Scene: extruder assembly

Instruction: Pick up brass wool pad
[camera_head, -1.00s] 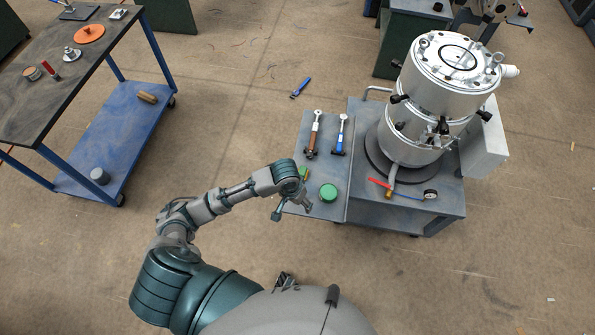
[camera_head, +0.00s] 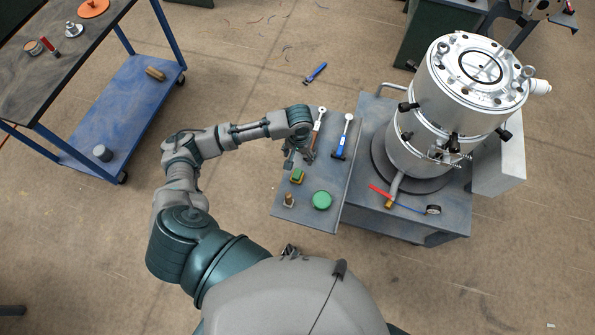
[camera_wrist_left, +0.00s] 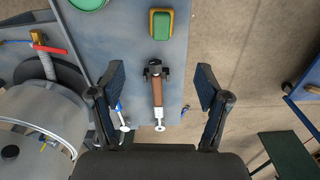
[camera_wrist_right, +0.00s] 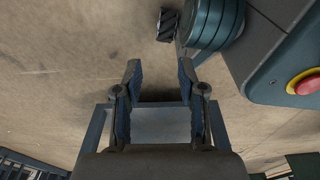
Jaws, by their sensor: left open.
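My left gripper (camera_head: 299,158) is open and empty above the cart, just beyond the block and near the brown-handled ratchet. In the left wrist view the open fingers (camera_wrist_left: 160,78) stand either side of the ratchet (camera_wrist_left: 157,95), with the block farther out. My right gripper (camera_wrist_right: 159,75) shows open and empty in the right wrist view.
A round green tin (camera_head: 322,200) and a small brass-coloured piece (camera_head: 289,200) stand near the block. A blue-handled ratchet (camera_head: 342,138) lies to the right. The tall metal extruder vessel (camera_head: 440,110) and red-handled valve (camera_head: 381,194) occupy the cart's right side.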

